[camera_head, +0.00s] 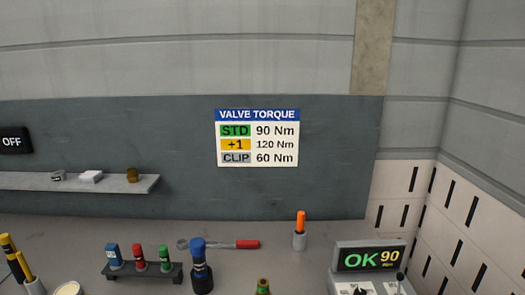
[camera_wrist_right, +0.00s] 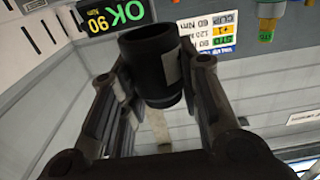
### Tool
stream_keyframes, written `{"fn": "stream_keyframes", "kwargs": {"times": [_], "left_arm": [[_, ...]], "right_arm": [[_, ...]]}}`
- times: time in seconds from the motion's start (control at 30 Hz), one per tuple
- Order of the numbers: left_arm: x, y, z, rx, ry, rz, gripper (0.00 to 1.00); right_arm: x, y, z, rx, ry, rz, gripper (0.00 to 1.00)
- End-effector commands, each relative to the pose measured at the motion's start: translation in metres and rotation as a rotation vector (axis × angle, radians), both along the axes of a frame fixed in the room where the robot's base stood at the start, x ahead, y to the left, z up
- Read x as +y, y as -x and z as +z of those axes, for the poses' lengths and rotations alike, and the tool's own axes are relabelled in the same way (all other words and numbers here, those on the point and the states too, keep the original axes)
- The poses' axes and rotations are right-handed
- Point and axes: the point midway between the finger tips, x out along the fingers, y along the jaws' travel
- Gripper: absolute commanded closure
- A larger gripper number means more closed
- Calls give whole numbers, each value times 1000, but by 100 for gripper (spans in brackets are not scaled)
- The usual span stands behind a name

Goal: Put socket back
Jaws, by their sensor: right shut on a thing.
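My right gripper (camera_wrist_right: 155,78) is shut on a black cylinder, which looks like a socket (camera_wrist_right: 150,55), with a pale grey patch on its side. The fingers grip it from both sides in the right wrist view. In the head view a dark rack (camera_head: 146,272) stands on the bench at the lower left. It holds a blue piece (camera_head: 113,255), a red piece (camera_head: 139,257) and a green piece (camera_head: 165,258). Neither gripper shows in the head view.
A blue and black tool (camera_head: 200,268) stands right of the rack, before a red-handled wrench (camera_head: 245,244). An orange marker stands in a holder (camera_head: 299,241). A display (camera_head: 368,257) reads OK 90. A torque sign (camera_head: 257,138) hangs above; a shelf (camera_head: 75,183) is at left.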

Motion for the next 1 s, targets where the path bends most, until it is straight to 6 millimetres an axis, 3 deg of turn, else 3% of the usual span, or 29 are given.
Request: {"fn": "stream_keyframes", "kwargs": {"times": [0.47, 0.67, 1.0], "left_arm": [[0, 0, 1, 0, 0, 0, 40], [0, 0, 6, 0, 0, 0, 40], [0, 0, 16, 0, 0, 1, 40]], "right_arm": [[5, -6, 5, -5, 0, 12, 96], [30, -35, 24, -11, 3, 79, 96], [90, -89, 68, -9, 6, 244, 96]]}}
